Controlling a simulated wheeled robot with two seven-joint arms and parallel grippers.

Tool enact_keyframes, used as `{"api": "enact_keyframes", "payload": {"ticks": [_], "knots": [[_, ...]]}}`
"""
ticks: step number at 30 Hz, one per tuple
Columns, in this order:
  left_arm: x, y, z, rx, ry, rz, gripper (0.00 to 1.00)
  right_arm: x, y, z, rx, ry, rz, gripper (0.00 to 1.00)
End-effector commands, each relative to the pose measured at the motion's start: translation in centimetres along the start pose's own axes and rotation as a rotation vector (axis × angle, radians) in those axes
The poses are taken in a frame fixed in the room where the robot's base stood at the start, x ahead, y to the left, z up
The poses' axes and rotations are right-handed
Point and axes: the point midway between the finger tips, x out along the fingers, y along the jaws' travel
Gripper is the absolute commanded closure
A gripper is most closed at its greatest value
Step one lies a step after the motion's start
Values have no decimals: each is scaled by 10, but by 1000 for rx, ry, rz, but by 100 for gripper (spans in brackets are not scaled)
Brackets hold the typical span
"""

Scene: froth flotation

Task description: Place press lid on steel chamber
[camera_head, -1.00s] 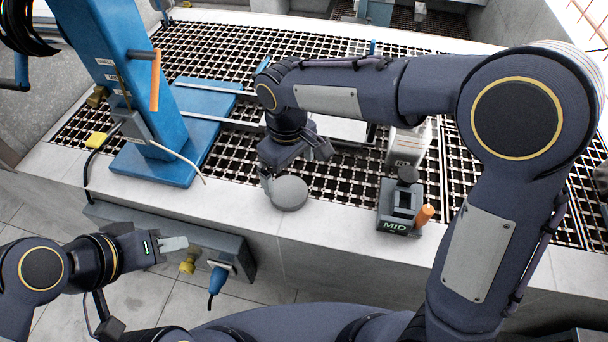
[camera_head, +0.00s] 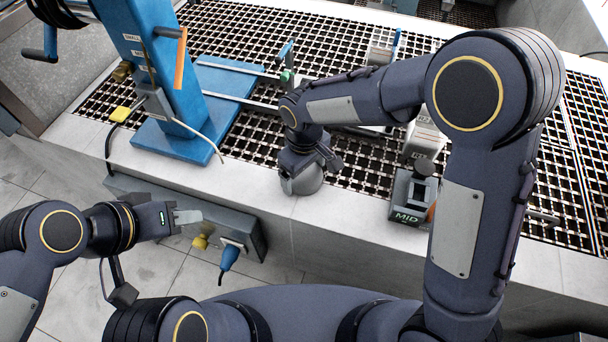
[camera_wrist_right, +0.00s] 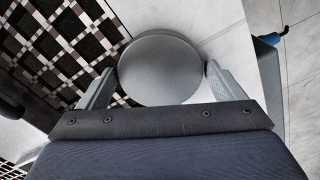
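A grey round metal piece with a smooth flat top (camera_head: 303,184) stands on the pale ledge, largely hidden in the head view by my right gripper (camera_head: 308,165). I cannot tell whether it is the steel chamber, the press lid, or both stacked. In the right wrist view its grey disc top (camera_wrist_right: 160,69) lies between the two fingers of my right gripper (camera_wrist_right: 160,80). The fingers are apart, one on each side, with a narrow gap visible at the disc's edges. My left gripper (camera_head: 187,216) hangs low in front of the ledge, holding nothing visible; its finger opening is unclear.
A dark device marked MID (camera_head: 408,200) stands right of the grey piece. Behind is black grating (camera_head: 250,30). The ledge (camera_head: 350,213) between piece and device is clear.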

Motion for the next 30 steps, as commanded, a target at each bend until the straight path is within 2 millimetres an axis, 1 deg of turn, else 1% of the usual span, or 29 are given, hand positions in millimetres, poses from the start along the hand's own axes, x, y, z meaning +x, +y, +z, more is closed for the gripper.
{"api": "enact_keyframes", "payload": {"ticks": [1, 9, 10, 11, 17, 22, 26, 29, 30], "knots": [[0, 0, 0, 0, 0, 0, 64, 0, 0, 0, 0, 0, 0, 18], [0, 0, 0, 0, 0, 0, 64, 0, 0, 0, 0, 0, 0, 53], [0, 0, 0, 0, 0, 0, 64, -1, 0, 0, 0, 1, 0, 53], [0, 0, 0, 0, 0, 0, 64, -1, 0, 0, 0, 1, 0, 58], [0, 0, 0, 0, 0, 0, 64, -2, 0, 0, 0, 2, 0, 58], [0, 0, 0, 0, 0, 0, 64, -12, 0, -1, 0, 4, 0, 58], [1, 0, 1, 0, 0, 0, 64, -32, 0, -1, 1, 6, 1, 58], [4, -2, 2, 0, 0, 0, 64, -48, -15, 1, -4, 8, 0, 58], [6, -2, 3, 0, 0, 0, 64, -57, -22, 2, -5, 9, 0, 58]]}}
